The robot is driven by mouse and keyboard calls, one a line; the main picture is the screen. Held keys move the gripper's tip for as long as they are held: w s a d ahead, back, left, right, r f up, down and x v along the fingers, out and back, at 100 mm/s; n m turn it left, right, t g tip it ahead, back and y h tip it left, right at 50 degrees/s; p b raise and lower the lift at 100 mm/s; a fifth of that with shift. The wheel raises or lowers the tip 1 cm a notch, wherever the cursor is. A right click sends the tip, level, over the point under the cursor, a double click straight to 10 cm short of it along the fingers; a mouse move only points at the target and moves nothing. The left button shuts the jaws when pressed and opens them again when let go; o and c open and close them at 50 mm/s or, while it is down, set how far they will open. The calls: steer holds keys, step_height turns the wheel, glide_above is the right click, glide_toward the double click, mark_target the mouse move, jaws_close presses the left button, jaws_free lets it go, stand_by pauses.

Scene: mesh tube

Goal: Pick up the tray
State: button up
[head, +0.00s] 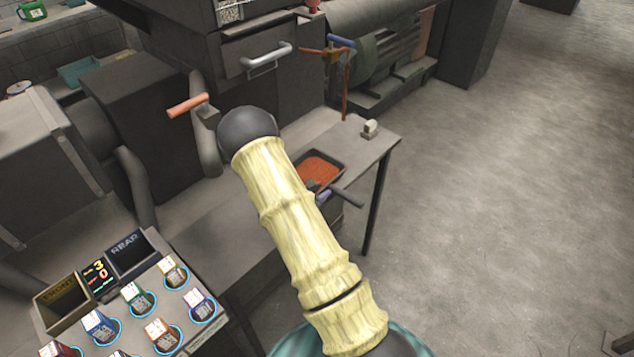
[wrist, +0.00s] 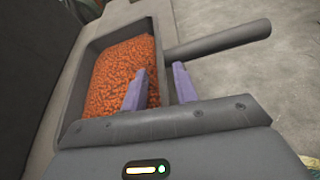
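The tray (head: 334,157) is a dark, shallow rectangular pan filled with orange granules. It sits on the grey bench, partly hidden by my arm in the head view. In the wrist view the tray (wrist: 76,92) fills the left and middle. A dark round bar (wrist: 220,41) sticks out from its right side. My gripper (wrist: 160,77) has two purple fingers spread apart. The left finger is over the granules and the right one is outside the tray's near right wall, with the rim between them. A strip of granules shows between the left finger and the wall. The gripper (head: 323,194) is small and dark in the head view.
The bench (head: 357,146) holds a small pale block (head: 370,129) near its far right corner. A machine with a drawer handle (head: 265,58) and an orange-gripped lever (head: 188,105) stands behind. Labelled containers (head: 134,297) are at lower left. Open floor (head: 480,200) lies right.

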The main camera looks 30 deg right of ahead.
jaws_close()
steer(key=shift+r, duration=0.1)
steer(key=shift+r, duration=0.1)
stand_by(0.3)
steer(key=shift+r+b, duration=0.65)
steer(key=shift+r, duration=4.2)
